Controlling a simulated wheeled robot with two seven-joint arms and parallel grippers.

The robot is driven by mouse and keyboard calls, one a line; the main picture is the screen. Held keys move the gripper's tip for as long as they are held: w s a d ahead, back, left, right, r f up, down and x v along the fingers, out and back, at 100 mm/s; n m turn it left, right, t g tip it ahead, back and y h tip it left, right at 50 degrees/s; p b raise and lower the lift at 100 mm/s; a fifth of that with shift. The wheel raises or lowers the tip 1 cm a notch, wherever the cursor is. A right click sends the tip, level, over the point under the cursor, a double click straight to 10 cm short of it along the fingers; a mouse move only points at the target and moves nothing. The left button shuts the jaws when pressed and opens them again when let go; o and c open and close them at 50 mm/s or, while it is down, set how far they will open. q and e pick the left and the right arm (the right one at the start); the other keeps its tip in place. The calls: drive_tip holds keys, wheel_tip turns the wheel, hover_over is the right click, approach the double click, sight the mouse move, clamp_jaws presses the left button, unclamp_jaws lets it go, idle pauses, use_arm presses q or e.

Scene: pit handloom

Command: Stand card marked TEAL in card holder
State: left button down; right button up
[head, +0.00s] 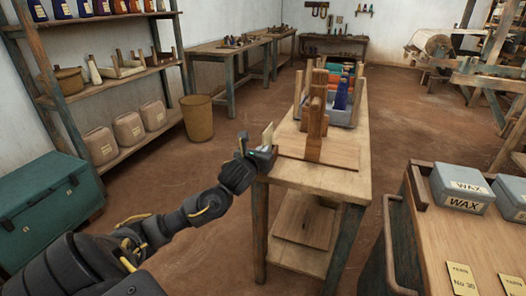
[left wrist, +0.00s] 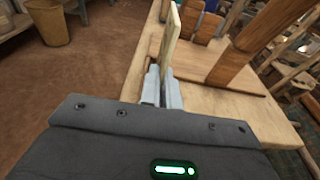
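A thin pale card (head: 267,134) stands upright in my left gripper (head: 257,152), over the near left corner of the wooden table (head: 340,183). In the left wrist view the fingers (left wrist: 162,88) are shut on the lower end of the card (left wrist: 172,40), seen nearly edge-on. No TEAL marking is legible. A wooden stand with uprights on a flat board (head: 340,153) is right of the gripper, and the board also shows in the left wrist view (left wrist: 225,74). I cannot tell which piece is the card holder. My right gripper is not in view.
A grey tray (head: 345,116) with coloured items is farther back on the table. A cart at the right holds grey WAX boxes (head: 462,188) and yellow YARN cards (head: 463,279). Shelves, a teal chest (head: 50,205) and a bin (head: 197,118) are at the left. Floor between is clear.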

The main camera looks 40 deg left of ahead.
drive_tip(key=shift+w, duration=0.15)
